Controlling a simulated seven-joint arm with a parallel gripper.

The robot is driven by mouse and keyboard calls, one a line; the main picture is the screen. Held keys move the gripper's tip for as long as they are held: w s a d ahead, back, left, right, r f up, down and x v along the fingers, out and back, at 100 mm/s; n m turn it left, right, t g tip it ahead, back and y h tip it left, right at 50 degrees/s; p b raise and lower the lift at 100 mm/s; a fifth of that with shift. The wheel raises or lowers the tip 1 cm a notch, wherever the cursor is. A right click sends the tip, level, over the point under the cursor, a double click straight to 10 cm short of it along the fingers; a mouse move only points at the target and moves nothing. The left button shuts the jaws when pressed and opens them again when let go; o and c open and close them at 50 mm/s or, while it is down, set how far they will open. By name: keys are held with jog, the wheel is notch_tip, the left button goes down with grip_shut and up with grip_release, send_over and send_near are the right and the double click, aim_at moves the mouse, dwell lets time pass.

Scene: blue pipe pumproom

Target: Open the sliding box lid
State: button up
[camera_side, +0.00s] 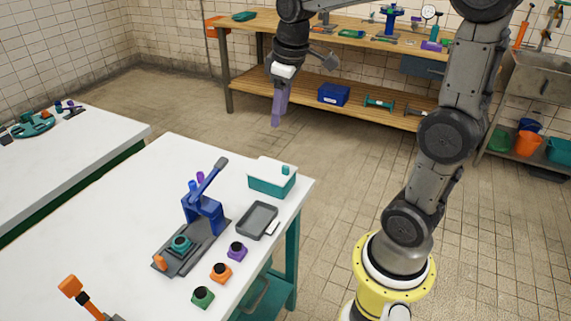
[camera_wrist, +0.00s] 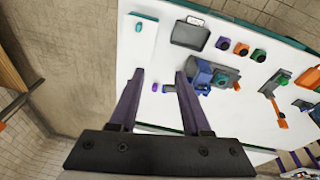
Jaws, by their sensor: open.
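The sliding box is a teal box (camera_side: 268,187) with a white lid (camera_side: 268,170) and a small teal knob (camera_side: 286,169) near one end of the lid. It stands at the table's far right corner in the side view, with the lid covering its top. In the wrist view the white lid (camera_wrist: 144,48) and its knob (camera_wrist: 139,27) show at the upper left, ahead of the fingertips. My gripper (camera_side: 277,122) has purple fingers pointing down and hangs well above the table, apart from the box. In the wrist view my gripper (camera_wrist: 159,74) is open with nothing held between its fingers.
A grey tray (camera_side: 258,220) lies beside the box. A blue lever press (camera_side: 203,212) stands near it, with several coloured buttons (camera_side: 221,273) in front. The white table (camera_side: 130,195) is clear to the left. A wooden workbench (camera_side: 240,82) stands at the back.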

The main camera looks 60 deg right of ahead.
aim_at(286, 166)
jog(key=w+d+f+m+g, duration=0.2)
jog(key=w+d+f, duration=0.1)
jog(key=d+f, duration=0.4)
jog(key=shift+y, duration=0.3)
jog(key=f, duration=1.4)
jog(key=shift+s+d, duration=0.2)
jog(key=shift+s, duration=0.1)
grip_shut()
